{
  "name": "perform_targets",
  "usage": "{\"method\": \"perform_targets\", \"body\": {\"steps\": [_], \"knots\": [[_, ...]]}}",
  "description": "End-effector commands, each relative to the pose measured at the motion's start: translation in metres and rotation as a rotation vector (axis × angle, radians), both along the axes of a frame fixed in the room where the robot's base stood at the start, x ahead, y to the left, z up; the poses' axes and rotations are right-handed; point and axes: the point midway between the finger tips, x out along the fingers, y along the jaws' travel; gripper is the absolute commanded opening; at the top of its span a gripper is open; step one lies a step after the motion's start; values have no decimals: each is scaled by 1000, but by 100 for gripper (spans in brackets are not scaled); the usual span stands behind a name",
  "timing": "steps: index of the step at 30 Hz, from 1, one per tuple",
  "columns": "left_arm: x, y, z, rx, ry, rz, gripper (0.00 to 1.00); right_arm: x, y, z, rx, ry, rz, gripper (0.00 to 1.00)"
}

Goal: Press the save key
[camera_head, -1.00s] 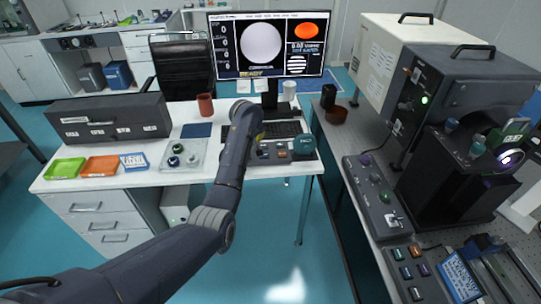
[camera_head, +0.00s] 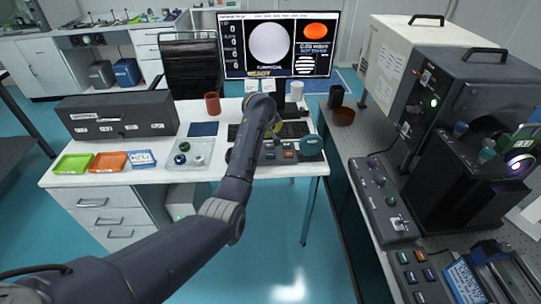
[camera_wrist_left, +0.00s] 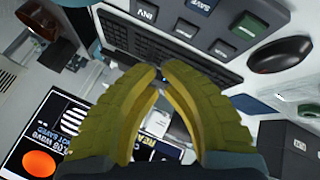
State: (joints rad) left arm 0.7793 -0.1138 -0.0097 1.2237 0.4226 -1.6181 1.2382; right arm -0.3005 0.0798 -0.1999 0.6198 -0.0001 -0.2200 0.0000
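The key box (camera_head: 278,160) stands at the front right of the white desk, with several coloured keys. In the left wrist view a key lettered SAVE (camera_wrist_left: 202,4) shows at the top edge, partly cut off. Which key it is in the head view is too small to tell. My left gripper (camera_head: 277,130) is above the desk by the keyboard and the back of the key box. In the left wrist view its yellow fingers (camera_wrist_left: 161,75) meet nearly tip to tip, with nothing visible between them. The fingertips appear apart from the SAVE key. My right gripper is out of view.
The keyboard (camera_head: 295,130) lies behind the key box, below the monitor (camera_head: 275,45). The monitor also shows in the left wrist view (camera_wrist_left: 65,135), reading NOT SAVED.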

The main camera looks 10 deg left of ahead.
Motion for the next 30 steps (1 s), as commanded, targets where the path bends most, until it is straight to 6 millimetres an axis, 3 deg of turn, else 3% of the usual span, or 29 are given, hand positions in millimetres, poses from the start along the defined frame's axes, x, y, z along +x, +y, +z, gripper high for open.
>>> {"method": "perform_targets", "body": {"steps": [15, 30], "knots": [[-1, 1, -57, 3, 3, 0, 0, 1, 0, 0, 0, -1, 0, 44], [0, 0, -83, 1, 2, 0, 0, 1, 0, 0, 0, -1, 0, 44]]}}
